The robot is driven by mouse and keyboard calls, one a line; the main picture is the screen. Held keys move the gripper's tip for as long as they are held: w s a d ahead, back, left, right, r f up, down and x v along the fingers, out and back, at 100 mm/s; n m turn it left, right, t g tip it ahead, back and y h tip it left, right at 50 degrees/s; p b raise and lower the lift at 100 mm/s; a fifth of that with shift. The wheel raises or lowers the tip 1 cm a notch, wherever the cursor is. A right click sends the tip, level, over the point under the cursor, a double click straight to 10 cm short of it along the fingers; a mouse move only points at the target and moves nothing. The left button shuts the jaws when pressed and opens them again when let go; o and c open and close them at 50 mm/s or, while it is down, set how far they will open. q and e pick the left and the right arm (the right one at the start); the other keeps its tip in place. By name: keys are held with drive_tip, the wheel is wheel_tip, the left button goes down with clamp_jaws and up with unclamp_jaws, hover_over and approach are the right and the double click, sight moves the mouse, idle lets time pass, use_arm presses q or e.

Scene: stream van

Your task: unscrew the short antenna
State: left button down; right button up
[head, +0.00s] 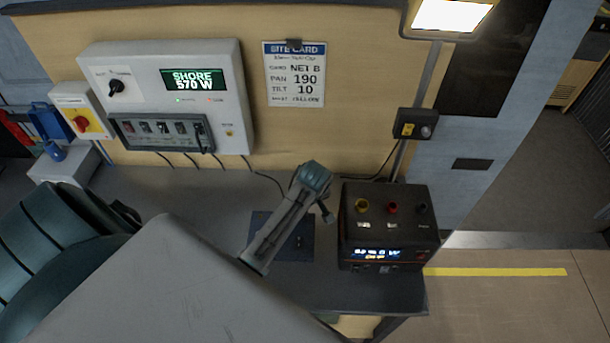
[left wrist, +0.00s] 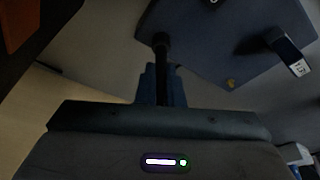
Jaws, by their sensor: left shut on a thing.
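In the left wrist view, my left gripper (left wrist: 163,86) is shut on a dark, thin rod with a thicker round end, which looks like the short antenna (left wrist: 161,45). The rod stands out past the fingers, in line with them. Its lower part is hidden between the fingers, and I cannot tell whether it is still attached to anything. In the head view, my left arm reaches in from the left over the bench. The teal wrist hides much of what is around the gripper there, and the antenna cannot be made out. My right gripper is not in view.
A dark mat (head: 263,222) lies on the grey bench (head: 200,195); it also shows in the left wrist view (left wrist: 205,35) with a small labelled piece (left wrist: 290,54). A black box with coloured terminals (head: 388,225) stands right of my wrist. A wall power panel (head: 140,85) hangs behind.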

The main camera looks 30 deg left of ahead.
use_arm(q)
drive_tip(key=n+g, duration=0.1)
drive_tip(key=n, duration=0.3)
drive_tip(key=shift+y, duration=0.3)
drive_tip(key=shift+n, duration=0.6)
drive_tip(key=n, duration=0.1)
drive_tip(key=n+g, duration=0.1)
drive_tip(key=n, duration=0.1)
drive_tip(key=shift+s+a, duration=0.1)
drive_tip(key=shift+s, duration=0.25)
drive_tip(key=c, duration=1.6)
unclamp_jaws()
drive_tip(key=shift+s, duration=0.1)
drive_tip(key=shift+f, duration=0.1)
